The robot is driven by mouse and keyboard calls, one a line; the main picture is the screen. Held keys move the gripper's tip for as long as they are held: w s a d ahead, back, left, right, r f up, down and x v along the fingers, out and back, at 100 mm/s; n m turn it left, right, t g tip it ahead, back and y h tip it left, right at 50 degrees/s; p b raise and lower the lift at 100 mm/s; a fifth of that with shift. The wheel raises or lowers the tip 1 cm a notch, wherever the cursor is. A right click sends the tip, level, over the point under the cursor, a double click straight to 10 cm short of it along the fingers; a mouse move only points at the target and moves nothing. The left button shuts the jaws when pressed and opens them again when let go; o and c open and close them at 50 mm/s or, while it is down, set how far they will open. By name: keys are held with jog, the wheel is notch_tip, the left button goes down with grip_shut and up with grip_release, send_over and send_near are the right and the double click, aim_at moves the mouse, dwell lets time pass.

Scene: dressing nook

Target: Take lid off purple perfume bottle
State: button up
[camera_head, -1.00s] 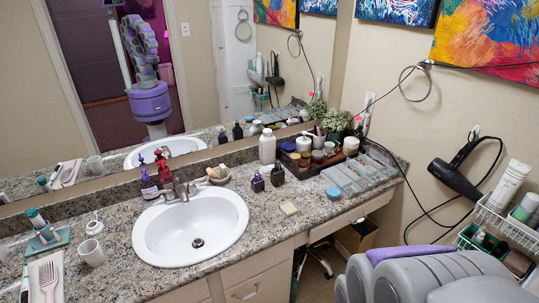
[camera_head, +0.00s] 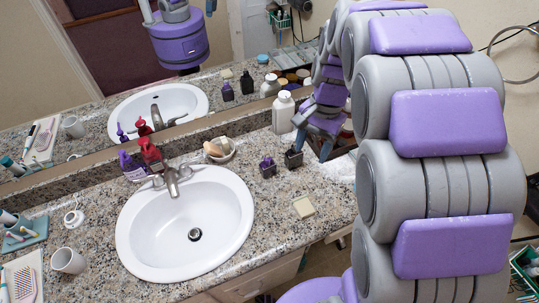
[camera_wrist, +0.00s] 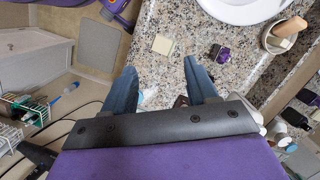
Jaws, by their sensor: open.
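The small purple perfume bottle (camera_head: 268,168) stands upright on the granite counter, right of the sink. It also shows in the wrist view (camera_wrist: 221,54), just right of my right fingertip. Its lid is too small to make out clearly. A dark square bottle (camera_head: 293,158) stands close to its right. My gripper (camera_head: 314,137) is open above the counter, to the right of the purple bottle and close to the dark bottle. In the wrist view the open fingers (camera_wrist: 160,70) hold nothing; a dark object (camera_wrist: 181,100) shows low between them.
The sink (camera_head: 185,222) lies left of the bottles. A white bottle (camera_head: 283,112) stands behind them, with a soap dish (camera_head: 219,150) to the left. A yellowish soap bar (camera_head: 303,207) lies in front. My arm hides the counter's right end.

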jog(key=w+a+f+m+y+p, duration=0.1)
jog(key=w+f+m, duration=0.15)
jog(key=w, duration=0.55)
jog(key=w+a+f+m+p, duration=0.1)
jog(key=w+f+p, duration=0.1)
jog(key=w+f, duration=0.35)
jog(key=m+y, duration=0.1)
jog(key=m, duration=0.1)
send_over(267, 158)
jog(key=w+d, duration=0.3)
jog(key=d, duration=0.2)
notch_tip(267, 158, down, 8)
jog(key=a+f, duration=0.1)
jog(key=f, duration=0.1)
jog(key=a+f+b, duration=0.1)
jog(key=s+a+f+b, duration=0.1)
jog(key=a+f, duration=0.1)
jog(key=shift+f, duration=0.35)
jog(key=shift+s+d+f, duration=0.2)
jog(key=shift+d+f, duration=0.05)
jog(key=shift+f, duration=0.35)
jog(key=x, duration=0.1)
jog(key=b+x, duration=0.1)
jog(key=x, duration=0.1)
jog(key=shift+s+d+f+b, duration=0.1)
jog(key=shift+d+f+b, duration=0.05)
jog(key=shift+f+b, duration=0.25)
jog(key=shift+a+f, duration=0.25)
jog(key=shift+a, duration=0.3)
jog(key=shift+c, duration=0.3)
